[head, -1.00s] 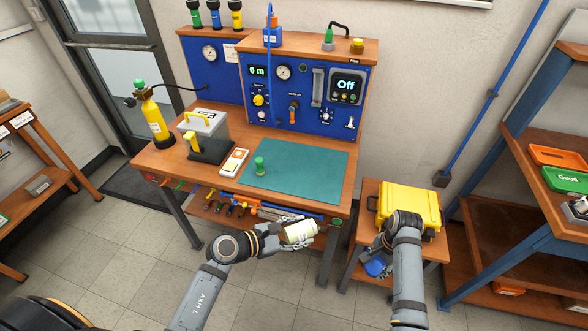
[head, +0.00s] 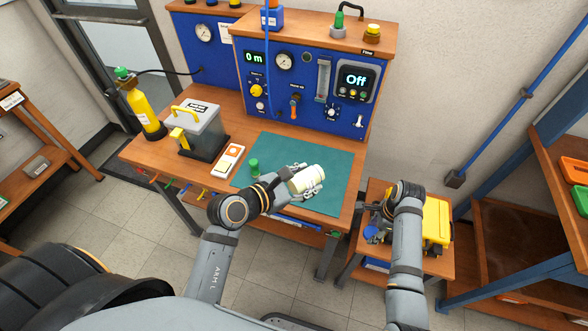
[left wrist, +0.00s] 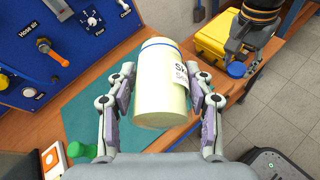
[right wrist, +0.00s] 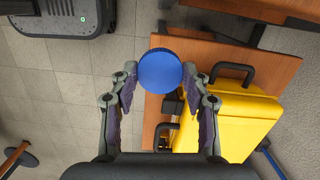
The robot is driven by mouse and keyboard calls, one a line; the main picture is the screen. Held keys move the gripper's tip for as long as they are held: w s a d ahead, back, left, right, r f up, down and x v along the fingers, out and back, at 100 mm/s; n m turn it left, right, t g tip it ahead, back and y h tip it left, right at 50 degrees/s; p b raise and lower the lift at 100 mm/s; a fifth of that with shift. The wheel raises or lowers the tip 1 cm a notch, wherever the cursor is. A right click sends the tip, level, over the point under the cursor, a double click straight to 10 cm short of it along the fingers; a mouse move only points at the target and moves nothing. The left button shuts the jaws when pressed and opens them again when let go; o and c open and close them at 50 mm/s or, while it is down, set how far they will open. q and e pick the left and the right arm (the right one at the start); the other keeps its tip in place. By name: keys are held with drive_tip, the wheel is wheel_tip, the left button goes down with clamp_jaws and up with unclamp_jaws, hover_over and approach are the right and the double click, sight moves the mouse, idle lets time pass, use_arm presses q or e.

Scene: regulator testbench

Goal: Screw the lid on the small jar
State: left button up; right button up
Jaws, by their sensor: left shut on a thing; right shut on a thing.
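The small jar (head: 307,180) is pale cream with a white label. It is gripped in my left gripper (head: 300,183) above the green mat, and it shows large and tilted between the fingers in the left wrist view (left wrist: 164,85). The lid is a round blue disc (right wrist: 160,71) between the fingertips of my right gripper (right wrist: 160,85) in the right wrist view. In the head view the lid (head: 371,233) is beside the yellow case, partly hidden by my right arm. Jar and lid are well apart.
The green mat (head: 330,160) covers the bench's front, with a green-topped object (head: 254,168) and a white-orange switch box (head: 228,160) at its left. The yellow case (head: 436,220) sits on a low side table near my right gripper. A blue instrument panel (head: 310,75) stands behind.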

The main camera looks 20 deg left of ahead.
use_arm(q)
drive_tip(key=shift+s+r, duration=0.1)
drive_tip(key=shift+s, duration=0.05)
drive_tip(key=w+a+f, duration=0.2)
drive_tip(key=w+f, duration=0.1)
drive_tip(key=w, duration=0.1)
drive_tip(key=w+a+f, duration=0.3)
drive_tip(key=w, duration=0.1)
drive_tip(key=w+a+f, duration=0.2)
drive_tip(key=w+f, duration=0.1)
drive_tip(key=w, duration=0.1)
drive_tip(key=shift+a+f, duration=0.2)
drive_tip(key=shift+f, duration=0.15)
drive_tip(key=shift+s, duration=0.1)
drive_tip(key=shift+r, duration=0.1)
drive_tip(key=f, duration=0.3)
drive_tip(key=shift+w+a+f, duration=0.15)
drive_tip(key=shift+w+f, duration=0.1)
drive_tip(key=shift+f, duration=0.05)
drive_tip(key=shift+s+f, duration=0.1)
